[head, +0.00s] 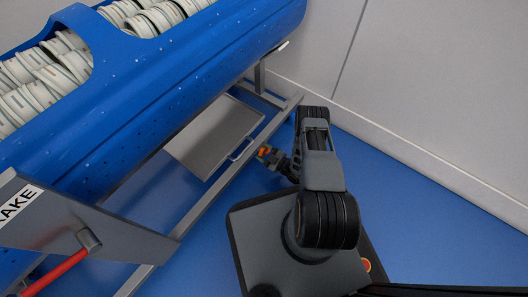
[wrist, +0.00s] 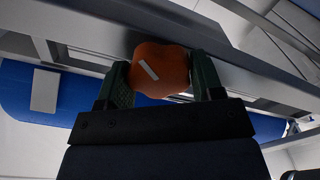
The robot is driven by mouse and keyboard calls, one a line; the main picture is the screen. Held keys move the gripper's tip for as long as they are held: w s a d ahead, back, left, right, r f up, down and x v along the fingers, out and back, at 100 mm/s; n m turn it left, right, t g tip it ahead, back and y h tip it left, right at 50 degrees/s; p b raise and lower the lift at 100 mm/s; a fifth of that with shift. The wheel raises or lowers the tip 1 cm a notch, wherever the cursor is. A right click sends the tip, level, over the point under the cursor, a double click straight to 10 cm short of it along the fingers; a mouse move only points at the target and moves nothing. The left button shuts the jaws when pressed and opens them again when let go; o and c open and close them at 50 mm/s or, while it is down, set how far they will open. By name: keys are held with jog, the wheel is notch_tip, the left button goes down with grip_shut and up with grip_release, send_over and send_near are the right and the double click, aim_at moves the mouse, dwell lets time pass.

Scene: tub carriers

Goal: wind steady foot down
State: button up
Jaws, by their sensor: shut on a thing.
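In the wrist view my gripper (wrist: 161,82) is shut on an orange lobed knob (wrist: 158,66) with a white mark on its face. The fingers touch it from both sides. In the head view my gripper (head: 271,158) is small and low beside the carrier's frame, with a bit of the orange knob (head: 264,152) showing. The steady foot itself cannot be made out in either view.
A blue perforated tub (head: 190,75) holding several pale rings sits on a grey frame (head: 215,190). A metal tray (head: 215,135) lies under the tub. A grey panel marked "AKE" with a red-handled lever (head: 62,272) stands at left. A pale wall (head: 430,90) stands close at right.

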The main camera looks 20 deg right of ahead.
jog(key=n+p, duration=0.1)
jog(key=n, duration=0.6)
jog(key=shift+a, duration=0.1)
jog(key=n+p, duration=0.1)
jog(key=n, duration=0.5)
jog(key=shift+f+n, duration=0.15)
jog(key=shift+n, duration=0.25)
jog(key=o, duration=0.9)
